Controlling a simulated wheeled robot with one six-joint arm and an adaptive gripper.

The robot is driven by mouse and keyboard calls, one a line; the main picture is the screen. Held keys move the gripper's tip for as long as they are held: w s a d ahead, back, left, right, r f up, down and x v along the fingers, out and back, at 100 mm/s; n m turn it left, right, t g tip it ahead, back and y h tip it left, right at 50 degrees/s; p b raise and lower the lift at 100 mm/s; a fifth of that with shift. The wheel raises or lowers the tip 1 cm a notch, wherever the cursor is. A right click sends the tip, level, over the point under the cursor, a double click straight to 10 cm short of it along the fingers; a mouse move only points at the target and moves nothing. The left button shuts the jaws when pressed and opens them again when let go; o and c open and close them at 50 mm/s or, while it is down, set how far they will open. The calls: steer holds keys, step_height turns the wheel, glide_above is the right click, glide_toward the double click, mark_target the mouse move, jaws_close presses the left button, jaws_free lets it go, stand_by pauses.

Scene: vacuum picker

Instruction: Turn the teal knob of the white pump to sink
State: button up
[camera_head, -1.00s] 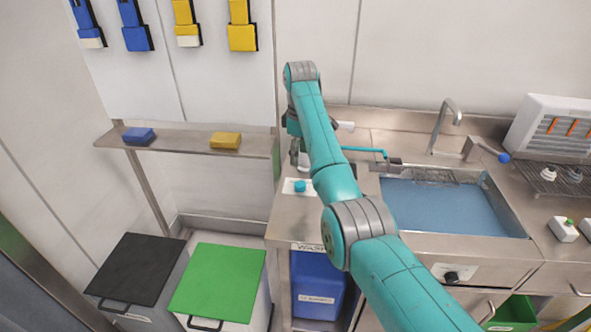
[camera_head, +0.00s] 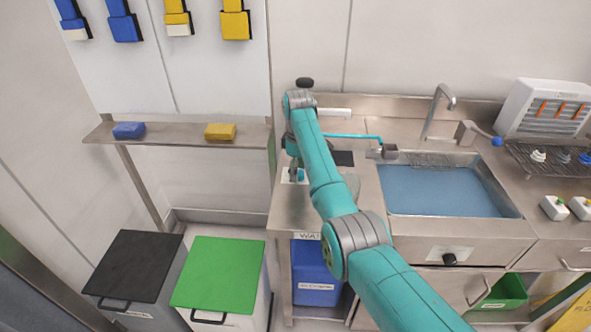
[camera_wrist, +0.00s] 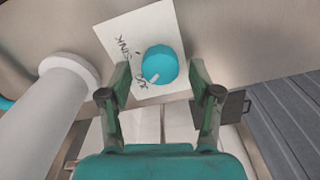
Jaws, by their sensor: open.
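The teal knob (camera_wrist: 160,62) sits on a white label plate (camera_wrist: 120,30) with dark lettering; "SINK" seems to run along its left part. A small white pointer on the knob points down-left in the wrist view. My gripper (camera_wrist: 160,70) is open, its two fingers on either side of the knob in the picture, with visible gaps; I cannot tell its height above it. A white cylinder (camera_wrist: 45,120), seemingly part of the pump, stands at left. In the head view the knob (camera_head: 300,174) shows just beside my gripper (camera_head: 294,172).
A teal pipe (camera_head: 345,136) runs from behind my arm toward the water-filled sink (camera_head: 440,192). A faucet (camera_head: 437,110) stands behind it. A blue bin (camera_head: 315,275) is under the counter. Black (camera_head: 135,262) and green (camera_head: 220,275) lidded bins stand left.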

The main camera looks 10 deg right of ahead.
steer(key=c, duration=1.1)
steer(key=shift+c, duration=0.2)
steer(key=shift+m, duration=0.3)
steer(key=m, duration=0.6)
steer(key=shift+d, duration=0.1)
steer(key=m, duration=0.7)
steer(key=shift+d, duration=0.1)
steer(key=shift+m, duration=0.3)
